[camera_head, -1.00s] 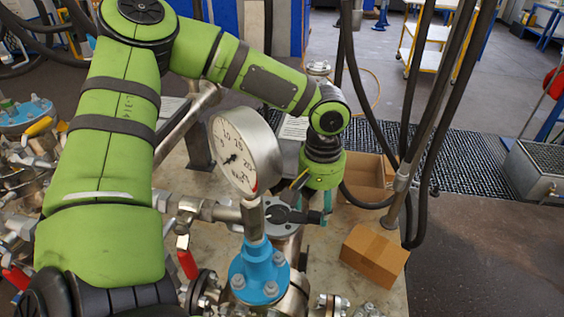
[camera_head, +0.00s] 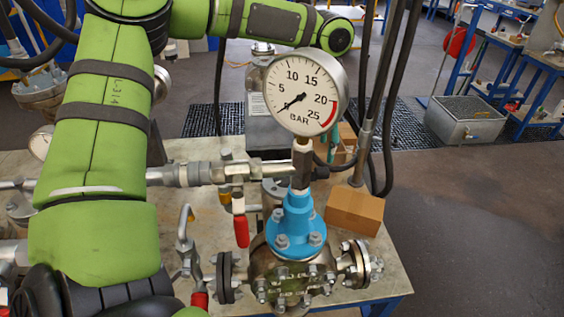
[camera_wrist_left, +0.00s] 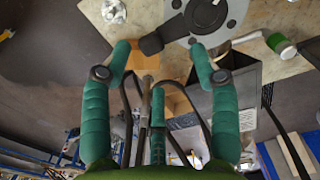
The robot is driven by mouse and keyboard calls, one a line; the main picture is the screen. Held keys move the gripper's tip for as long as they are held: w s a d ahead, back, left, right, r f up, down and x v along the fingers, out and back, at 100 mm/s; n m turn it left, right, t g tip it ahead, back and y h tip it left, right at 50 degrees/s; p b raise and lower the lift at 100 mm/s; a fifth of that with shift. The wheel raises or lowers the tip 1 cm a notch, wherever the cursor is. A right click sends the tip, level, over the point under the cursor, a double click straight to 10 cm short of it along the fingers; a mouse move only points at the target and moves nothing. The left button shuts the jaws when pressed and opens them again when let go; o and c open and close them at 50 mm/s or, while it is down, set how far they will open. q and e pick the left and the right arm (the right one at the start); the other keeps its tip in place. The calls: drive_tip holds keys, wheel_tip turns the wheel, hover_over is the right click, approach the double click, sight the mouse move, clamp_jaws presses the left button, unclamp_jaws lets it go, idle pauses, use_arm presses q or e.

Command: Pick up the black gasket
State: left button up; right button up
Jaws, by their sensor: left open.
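The black gasket (camera_wrist_left: 168,32) shows at the top of the left wrist view. Its round part lies on a grey metal flange (camera_wrist_left: 236,14) with bolt holes, and its tab points down-left. The tab lies between the fingertips in that view; no contact shows. My right gripper is not in view.
The gauge stands on a blue flanged fitting (camera_head: 296,225) in front of my left gripper. A cardboard box (camera_head: 355,210) sits to its right on the table (camera_head: 195,150). A red-handled valve (camera_head: 240,222) and pipes are to the left. Dark hoses hang at right.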

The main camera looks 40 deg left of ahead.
sight(322, 170)
use_arm(q)
drive_tip(key=shift+w+d+f, duration=0.15)
drive_tip(key=shift+f, duration=0.05)
drive_tip(key=f+p, duration=0.1)
drive_tip(key=w+f, duration=0.1)
drive_tip(key=w+f+p, duration=0.1)
drive_tip(key=f, duration=0.1)
drive_tip(key=shift+d+p, duration=0.25)
drive_tip(key=shift+p, duration=0.05)
wheel_tip(322, 170, down, 2)
drive_tip(key=shift+s+a+f+p, duration=0.1)
drive_tip(key=shift+f+p, duration=0.1)
drive_tip(key=shift+p, duration=0.25)
drive_tip(key=shift+f, duration=0.4)
drive_tip(key=shift+c, duration=0.4)
drive_tip(key=c, duration=0.7)
drive_tip(key=shift+c, duration=1.3)
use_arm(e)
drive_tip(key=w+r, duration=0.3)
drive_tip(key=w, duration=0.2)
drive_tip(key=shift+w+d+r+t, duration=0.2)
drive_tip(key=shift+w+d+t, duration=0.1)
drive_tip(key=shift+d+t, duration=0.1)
